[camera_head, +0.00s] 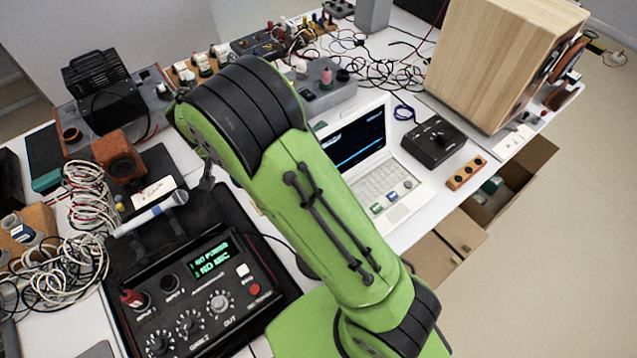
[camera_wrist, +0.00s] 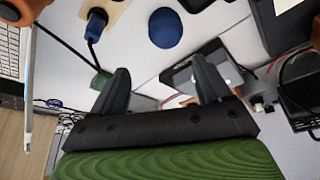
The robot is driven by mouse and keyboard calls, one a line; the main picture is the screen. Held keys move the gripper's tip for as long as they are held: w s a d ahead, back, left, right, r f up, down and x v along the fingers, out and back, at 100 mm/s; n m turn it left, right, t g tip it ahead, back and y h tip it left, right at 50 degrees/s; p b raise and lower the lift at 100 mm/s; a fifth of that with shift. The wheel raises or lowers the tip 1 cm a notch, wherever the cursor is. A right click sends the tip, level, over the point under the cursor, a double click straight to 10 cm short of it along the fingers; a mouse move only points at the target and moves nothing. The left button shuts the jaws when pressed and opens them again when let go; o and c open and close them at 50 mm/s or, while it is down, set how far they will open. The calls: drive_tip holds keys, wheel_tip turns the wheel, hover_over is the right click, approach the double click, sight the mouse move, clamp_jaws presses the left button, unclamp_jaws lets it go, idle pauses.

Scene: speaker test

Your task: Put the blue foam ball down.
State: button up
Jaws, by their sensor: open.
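The blue foam ball (camera_wrist: 165,28) shows in the wrist view on a white surface, near the top and slightly right of centre. My gripper (camera_wrist: 160,76) is open, its two dark fingers wide apart with nothing between them. The ball lies beyond the fingertips, apart from both fingers. I cannot tell how large the gap is. In the head view I do not see the ball, and my green arm covers the middle of the table and most of the gripper.
In the head view, a laptop (camera_head: 375,178) stands right of my arm. A mixer box (camera_head: 205,295), a microphone (camera_head: 150,212) and coiled cables (camera_head: 85,190) crowd the left. A large wooden speaker cabinet (camera_head: 500,60) stands at the back right. A blue plug (camera_wrist: 96,24) shows in the wrist view.

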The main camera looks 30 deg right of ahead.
drive_tip(key=s+d+r+n+y, duration=0.1)
drive_tip(key=s+d+r, duration=0.3)
drive_tip(key=s+r, duration=0.35)
drive_tip(key=s+d+r+n+y, duration=0.1)
drive_tip(key=s+d+r, duration=0.45)
drive_tip(key=r, duration=0.25)
drive_tip(key=s+d+r+n+t, duration=0.1)
drive_tip(key=s+d+r+n, duration=0.1)
drive_tip(key=s, duration=1.4)
drive_tip(key=shift+s+n+t, duration=0.3)
drive_tip(key=shift+s+n, duration=0.05)
drive_tip(key=shift+n, duration=0.05)
drive_tip(key=shift+s, duration=0.1)
